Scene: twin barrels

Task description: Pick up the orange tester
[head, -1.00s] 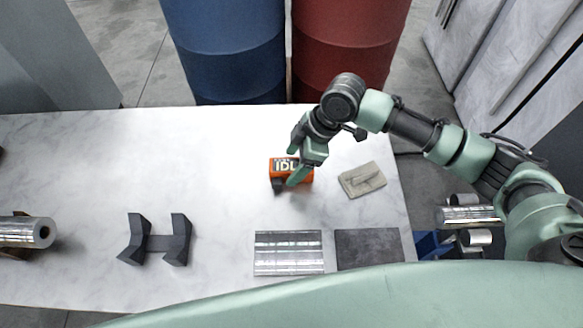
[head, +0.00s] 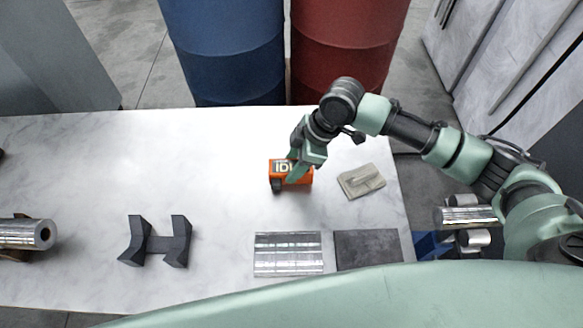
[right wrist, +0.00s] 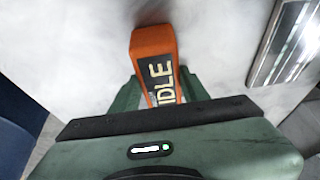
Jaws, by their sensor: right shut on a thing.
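The orange tester (head: 304,177) is a small orange box with a dark label and pale letters, on the white table in the head view. In the right wrist view the tester (right wrist: 153,42) shows its label reading "IDLE". My right gripper (head: 292,169) is over the tester. Its green fingers (right wrist: 158,90) lie on either side of the box and are shut on it. I cannot tell whether the tester still touches the table. My left gripper is not in view.
A folded beige cloth (head: 361,181) lies right of the tester. A shiny metal plate (head: 288,254), a dark plate (head: 367,250) and a dark cradle (head: 157,243) lie nearer. A blue barrel (head: 225,50) and a red barrel (head: 345,50) stand behind the table.

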